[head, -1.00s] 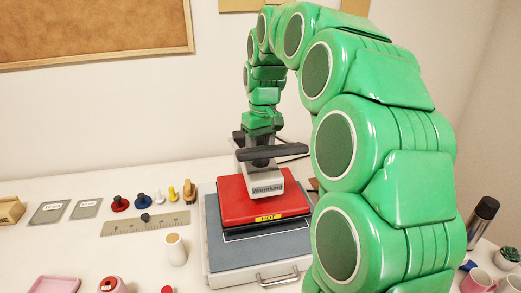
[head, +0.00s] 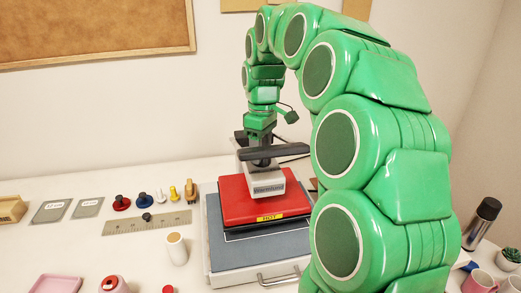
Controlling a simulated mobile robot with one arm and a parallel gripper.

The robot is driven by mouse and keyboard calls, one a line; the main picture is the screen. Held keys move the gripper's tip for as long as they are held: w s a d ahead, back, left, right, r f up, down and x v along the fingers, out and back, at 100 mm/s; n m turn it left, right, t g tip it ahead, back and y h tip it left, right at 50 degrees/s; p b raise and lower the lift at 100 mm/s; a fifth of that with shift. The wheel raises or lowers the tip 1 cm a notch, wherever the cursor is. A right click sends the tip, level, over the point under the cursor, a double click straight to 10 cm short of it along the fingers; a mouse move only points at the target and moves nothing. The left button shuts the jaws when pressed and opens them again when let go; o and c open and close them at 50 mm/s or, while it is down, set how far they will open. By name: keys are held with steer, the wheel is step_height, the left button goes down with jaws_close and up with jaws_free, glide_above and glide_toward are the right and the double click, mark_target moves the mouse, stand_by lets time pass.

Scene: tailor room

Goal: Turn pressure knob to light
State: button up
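A heat press with a red upper plate (head: 236,201) and a yellow "HOT" label stands on the table, above a grey base (head: 228,249). A grey block with lettering (head: 262,186) and a black handle bar (head: 285,153) sit on top of it. My gripper (head: 261,150) points down at the top of the press, behind or at the black bar. Its fingertips are mostly hidden there, so I cannot tell whether they touch the pressure knob or are open. The knob itself is not clearly visible, nor is its setting.
On the table at left are a ruler (head: 146,222), several coloured stamps or pegs (head: 160,197), two grey plates (head: 86,208) and a pink tray (head: 53,284). A cork-topped white cylinder (head: 176,249) stands left of the press. A dark flask (head: 482,222) and mugs stand at right.

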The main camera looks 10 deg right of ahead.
stand_by(0.3)
steer(key=o, duration=1.1)
steer(key=shift+c, duration=0.2)
steer(key=shift+r, duration=0.1)
steer(key=r, duration=0.7)
steer(key=shift+w+d+r, duration=0.1)
steer(key=shift+w+d, duration=0.05)
steer(key=shift+w, duration=0.1)
steer(key=shift+r, duration=0.15)
